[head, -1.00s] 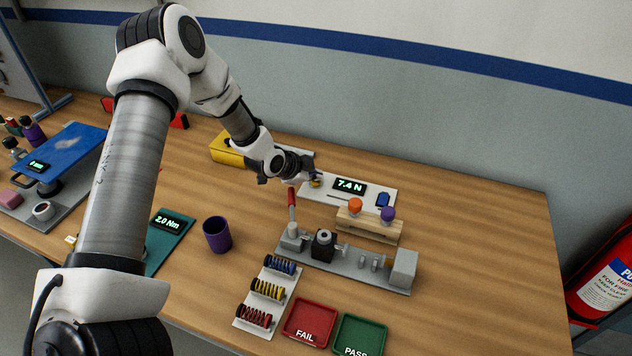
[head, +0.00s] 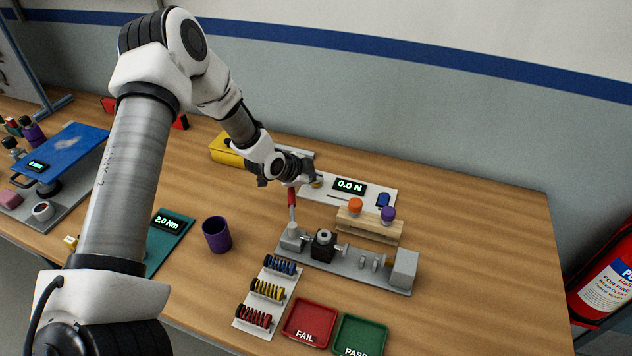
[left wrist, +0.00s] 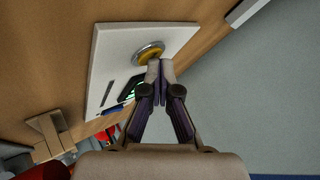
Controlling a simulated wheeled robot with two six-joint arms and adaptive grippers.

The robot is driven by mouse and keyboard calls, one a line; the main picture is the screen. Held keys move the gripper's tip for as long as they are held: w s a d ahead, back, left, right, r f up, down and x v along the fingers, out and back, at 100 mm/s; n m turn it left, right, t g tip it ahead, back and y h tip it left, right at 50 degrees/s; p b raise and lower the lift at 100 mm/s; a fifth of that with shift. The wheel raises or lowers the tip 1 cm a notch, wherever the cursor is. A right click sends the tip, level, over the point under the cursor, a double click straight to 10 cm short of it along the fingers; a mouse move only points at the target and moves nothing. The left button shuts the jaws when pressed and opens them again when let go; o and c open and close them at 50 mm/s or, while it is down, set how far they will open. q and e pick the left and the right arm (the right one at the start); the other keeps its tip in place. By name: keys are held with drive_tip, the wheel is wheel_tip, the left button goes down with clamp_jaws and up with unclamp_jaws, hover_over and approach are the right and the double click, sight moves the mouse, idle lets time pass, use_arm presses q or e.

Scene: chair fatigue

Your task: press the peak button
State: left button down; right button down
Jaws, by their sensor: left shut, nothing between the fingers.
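A white panel (head: 343,202) at the back of the bench carries a black display (head: 350,188) reading 0.0 N in green. A yellow round button (head: 317,183) sits at its left end, and a blue piece (head: 383,200) at its right. No button label is readable. My left gripper (head: 312,177) is shut and empty, at the yellow button. In the left wrist view the shut fingertips (left wrist: 160,68) are beside the yellow button (left wrist: 149,54) in its metal ring. I cannot tell whether they touch it. My right gripper is not in view.
A grey fixture (head: 345,266) with a red-handled lever (head: 292,198) stands in front of the panel. A wooden block (head: 369,228) holds orange and purple knobs. A spring rack (head: 264,299), a purple cup (head: 217,234), and red (head: 310,323) and green trays (head: 359,335) stand nearer. Bench right is clear.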

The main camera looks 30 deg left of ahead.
sight(315, 184)
use_arm(q)
drive_tip(key=shift+r+p, duration=0.8)
wheel_tip(315, 184, up, 5)
drive_tip(key=p, duration=0.4)
drive_tip(key=shift+p, duration=0.3)
drive_tip(key=shift+f, duration=0.1)
idle(0.3)
